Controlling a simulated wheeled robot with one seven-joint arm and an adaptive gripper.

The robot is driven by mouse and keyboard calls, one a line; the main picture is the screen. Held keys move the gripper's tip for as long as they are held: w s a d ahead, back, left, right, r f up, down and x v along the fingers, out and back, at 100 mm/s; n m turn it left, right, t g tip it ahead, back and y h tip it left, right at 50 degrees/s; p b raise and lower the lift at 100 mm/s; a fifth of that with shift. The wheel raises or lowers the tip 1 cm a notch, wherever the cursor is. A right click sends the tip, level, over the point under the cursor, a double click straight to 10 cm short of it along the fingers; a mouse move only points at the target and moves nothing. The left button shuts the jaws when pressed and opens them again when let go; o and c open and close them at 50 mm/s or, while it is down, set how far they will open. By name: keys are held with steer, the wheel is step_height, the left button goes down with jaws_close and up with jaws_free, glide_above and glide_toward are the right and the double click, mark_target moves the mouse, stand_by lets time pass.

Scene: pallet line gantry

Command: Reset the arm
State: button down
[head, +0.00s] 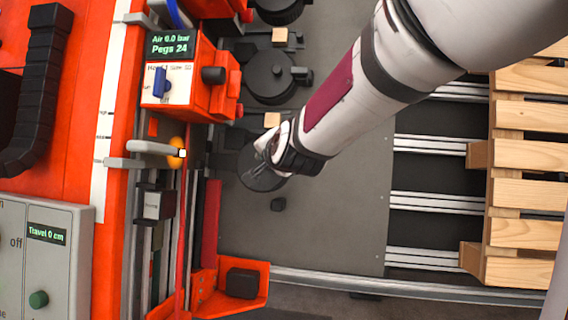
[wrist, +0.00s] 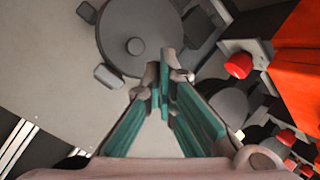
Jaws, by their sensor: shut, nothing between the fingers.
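My white arm reaches from the top right of the head view down to the left. Its gripper (head: 262,176) is over the grey plate (head: 335,230), and its fingers are hard to make out there. In the wrist view my gripper (wrist: 160,88) has teal-padded fingers whose tips are together with nothing between them. Beyond the tips is a round dark grey disc with a central knob (wrist: 136,46). I cannot tell the gripper's height above the plate.
An orange box with a display reading "Air 0.0 bar, Pegs 24" (head: 172,44) stands left of the arm. A grey panel reads "Travel 0 cm" (head: 47,234). An orange bracket (head: 258,270) sits at the bottom. A wooden pallet (head: 525,150) lies at right. The plate's lower part is mostly clear.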

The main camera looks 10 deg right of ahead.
steer(key=shift+s+r, duration=0.15)
steer(key=shift+s, duration=0.2)
steer(key=s+d+f+n+g+h, duration=0.1)
steer(key=s+d+f+n+g, duration=0.2)
steer(key=s, duration=1.2)
steer(key=s+d+n+g, duration=0.3)
steer(key=s+d+g, duration=0.25)
steer(key=s, duration=0.95)
steer(key=s+d+f+n+g+h, duration=0.15)
steer(key=s+d+n+g, duration=0.25)
steer(key=s, duration=1.1)
step_height(320, 180, up, 37)
steer(key=t+p, duration=0.3)
steer(key=p, duration=3.2)
steer(key=shift+a+t+y, duration=0.15)
steer(key=shift+t+y, duration=0.2)
steer(key=shift+y, duration=0.1)
